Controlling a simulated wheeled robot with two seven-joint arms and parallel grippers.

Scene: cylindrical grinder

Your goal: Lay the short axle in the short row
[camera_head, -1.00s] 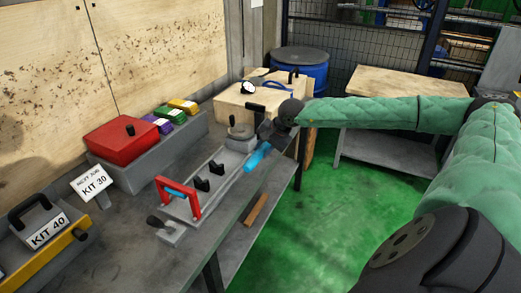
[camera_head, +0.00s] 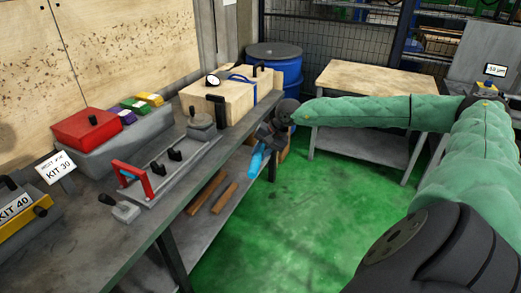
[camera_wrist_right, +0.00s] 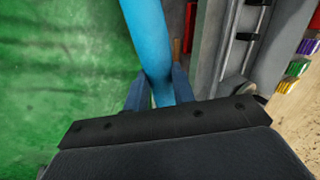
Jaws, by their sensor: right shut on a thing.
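The axle is a bright blue cylinder (camera_head: 258,160) hanging below my right gripper (camera_head: 265,145), beyond the front edge of the bench. In the right wrist view the blue axle (camera_wrist_right: 147,40) runs up and out of the top of the picture. The fingers of my right gripper (camera_wrist_right: 158,88) are shut on it, one on each side. My left gripper is not in view. I cannot tell which place is the short row.
The grey bench (camera_head: 150,222) carries a fixture with a red bracket (camera_head: 132,178) and black supports, a red box (camera_head: 85,130) and wooden blocks (camera_head: 215,100). Brown bars (camera_head: 207,190) lie on its lower shelf. A wooden-topped table (camera_head: 375,90) stands behind. The green floor between is clear.

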